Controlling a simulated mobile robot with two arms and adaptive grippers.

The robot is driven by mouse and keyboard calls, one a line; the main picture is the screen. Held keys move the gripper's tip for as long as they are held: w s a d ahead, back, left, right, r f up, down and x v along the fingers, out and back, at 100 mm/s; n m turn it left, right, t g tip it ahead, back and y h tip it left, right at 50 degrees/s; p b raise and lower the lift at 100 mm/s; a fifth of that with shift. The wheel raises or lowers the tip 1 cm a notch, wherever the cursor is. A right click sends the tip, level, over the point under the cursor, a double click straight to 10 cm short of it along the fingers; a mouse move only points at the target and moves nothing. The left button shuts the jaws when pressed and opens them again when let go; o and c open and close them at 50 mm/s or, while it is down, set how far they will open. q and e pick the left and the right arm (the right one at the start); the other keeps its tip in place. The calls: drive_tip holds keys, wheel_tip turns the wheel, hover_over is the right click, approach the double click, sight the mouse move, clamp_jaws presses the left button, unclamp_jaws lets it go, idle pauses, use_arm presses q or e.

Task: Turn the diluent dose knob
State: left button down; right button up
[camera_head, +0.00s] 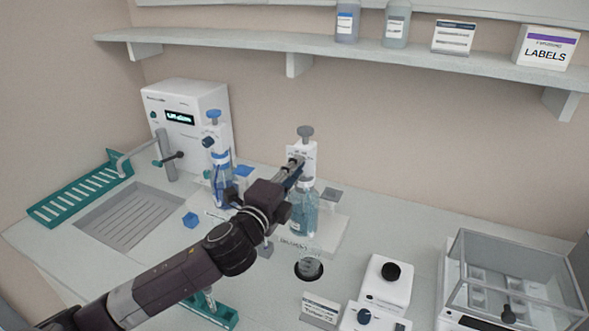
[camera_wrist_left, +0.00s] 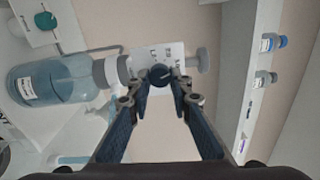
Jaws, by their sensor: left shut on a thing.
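The diluent dispenser has a white head (camera_head: 305,150) with a grey plunger cap (camera_head: 305,131) on a bottle of blue-tinted liquid (camera_head: 304,218). In the left wrist view the bottle (camera_wrist_left: 55,78) lies sideways at left and the grey cap (camera_wrist_left: 203,60) is at right. A dark round dose knob (camera_wrist_left: 160,76) shows on the front of the white head. My left gripper (camera_head: 295,168) reaches up to the head and is shut on the knob, with a fingertip on either side of it. The gripper hides the knob in the head view. My right gripper is not in view.
A second bottle dispenser with a blue cap (camera_head: 212,116) stands left of my arm, before a white instrument (camera_head: 190,105). A small device with a black knob (camera_head: 391,271) and a clear-walled box (camera_head: 500,265) are at right. A shelf (camera_head: 340,62) runs above.

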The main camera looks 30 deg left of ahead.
use_arm(q)
drive_tip(key=shift+f, duration=0.1)
drive_tip(key=c, duration=1.7)
unclamp_jaws()
drive_tip(key=shift+c, duration=0.2)
drive_tip(key=s, duration=0.7)
drive_tip(key=shift+s+d, duration=0.25)
